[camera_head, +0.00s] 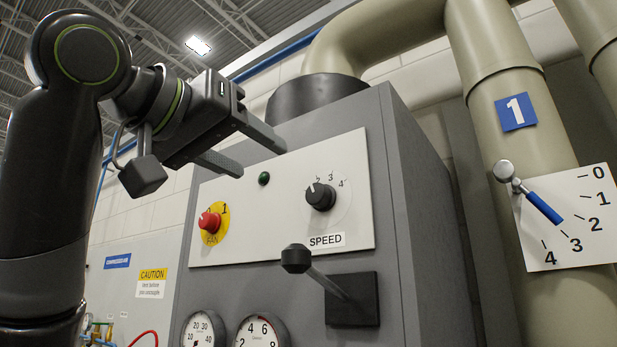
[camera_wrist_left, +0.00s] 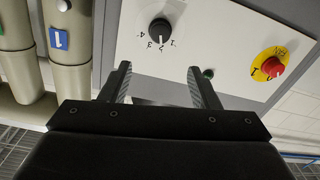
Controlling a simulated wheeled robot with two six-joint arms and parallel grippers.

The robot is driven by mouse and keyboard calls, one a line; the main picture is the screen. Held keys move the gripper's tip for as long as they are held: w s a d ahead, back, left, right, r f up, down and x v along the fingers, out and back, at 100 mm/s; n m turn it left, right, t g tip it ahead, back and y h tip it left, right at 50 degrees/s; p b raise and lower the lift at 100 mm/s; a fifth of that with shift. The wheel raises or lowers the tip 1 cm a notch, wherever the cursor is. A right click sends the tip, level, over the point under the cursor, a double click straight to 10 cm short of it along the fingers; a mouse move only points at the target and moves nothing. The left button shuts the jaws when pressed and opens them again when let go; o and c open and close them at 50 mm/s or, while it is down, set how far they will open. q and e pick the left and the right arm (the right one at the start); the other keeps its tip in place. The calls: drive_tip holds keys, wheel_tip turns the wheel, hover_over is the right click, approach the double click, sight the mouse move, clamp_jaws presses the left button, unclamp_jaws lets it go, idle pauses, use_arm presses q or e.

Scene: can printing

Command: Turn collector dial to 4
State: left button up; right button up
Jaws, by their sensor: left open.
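The black SPEED dial (camera_head: 320,196) sits on the pale panel of the grey cabinet, with figures 2, 3 and 4 around its top. A small white mark shows near its upper left edge; I cannot tell exactly which figure it points at. In the left wrist view the dial (camera_wrist_left: 160,31) appears upside down, beyond and between the fingertips. My left gripper (camera_head: 262,160) is open and empty, up and left of the dial and apart from it; its fingers also show in the wrist view (camera_wrist_left: 159,72). My right gripper is not in view.
A black-knobbed lever (camera_head: 296,259) juts out below. At right, a blue handle (camera_head: 543,206) on a 0–4 plate (camera_head: 540,257) points between 2 and 3, near 3.

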use_arm(q)
drive_tip(key=p, duration=0.2)
approach(314, 192)
drive_tip(key=p+x, duration=0.2)
drive_tip(key=x, duration=0.5)
drive_tip(key=shift+w+d+r+p, duration=0.1)
drive_tip(key=shift+w+r+p, duration=0.05)
drive_tip(key=shift+p, duration=0.25)
drive_tip(key=shift+w+d+p, duration=0.3)
drive_tip(key=shift+w+d, duration=0.1)
drive_tip(key=shift+w, duration=0.2)
drive_tip(key=shift+w+d, duration=0.25)
drive_tip(key=shift+w, duration=0.05)
drive_tip(key=shift+s, duration=0.1)
drive_tip(key=shift+c, duration=0.6)
drive_tip(key=shift+a, duration=0.15)
drive_tip(key=c, duration=0.9)
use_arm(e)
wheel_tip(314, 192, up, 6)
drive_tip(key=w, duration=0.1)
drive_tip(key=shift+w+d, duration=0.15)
